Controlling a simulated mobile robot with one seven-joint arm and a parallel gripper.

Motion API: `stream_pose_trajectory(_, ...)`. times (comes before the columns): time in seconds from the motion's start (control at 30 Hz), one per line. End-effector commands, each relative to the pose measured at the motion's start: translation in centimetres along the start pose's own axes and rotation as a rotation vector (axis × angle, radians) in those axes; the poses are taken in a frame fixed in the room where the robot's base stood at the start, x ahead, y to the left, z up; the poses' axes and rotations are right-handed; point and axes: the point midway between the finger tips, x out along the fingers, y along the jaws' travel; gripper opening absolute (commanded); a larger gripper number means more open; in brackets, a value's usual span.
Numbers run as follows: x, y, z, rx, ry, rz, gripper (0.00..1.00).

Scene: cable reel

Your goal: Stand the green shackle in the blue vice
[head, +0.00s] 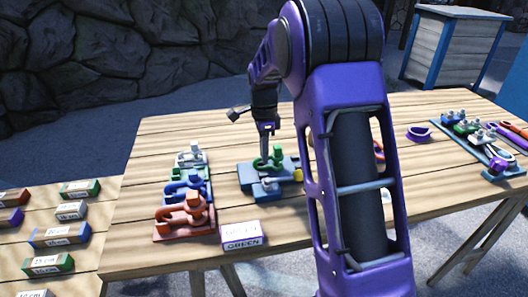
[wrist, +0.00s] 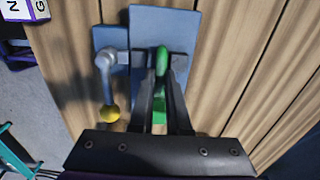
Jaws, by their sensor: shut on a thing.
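The blue vice (head: 250,178) stands on the wooden table, left of my purple arm. The green shackle (head: 277,153) is at the vice in the head view. In the wrist view the shackle (wrist: 162,62) is between the fingertips of my gripper (wrist: 162,75), which is shut on it. Its lower part is partly hidden by the fingers. I cannot tell whether it touches the vice.
Left of the vice, a row of shackles on coloured bases includes an orange one (head: 186,213). A white block marked GREEN (head: 242,236) lies in front. A tray of small shackles (head: 480,140) and tools lie at the right. Labelled blocks sit on a lower left table.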

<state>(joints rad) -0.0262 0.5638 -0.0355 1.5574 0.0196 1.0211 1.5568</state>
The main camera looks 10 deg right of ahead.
Motion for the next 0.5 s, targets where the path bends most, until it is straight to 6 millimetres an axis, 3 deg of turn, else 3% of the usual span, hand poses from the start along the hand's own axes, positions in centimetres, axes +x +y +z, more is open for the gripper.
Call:
stream_pose_trajectory(0.03,0.06,-0.02,0.0,0.0,0.0,-0.001,0.0)
stream_pose_trajectory(0.07,0.0,-0.03,0.0,0.0,0.0,-0.001,0.2)
stream_pose_trajectory(0.23,0.0,-0.03,0.0,0.0,0.0,-0.001,0.5)
stream_pose_trajectory(0.5,0.05,0.01,0.0,0.0,0.0,0.0,0.5)
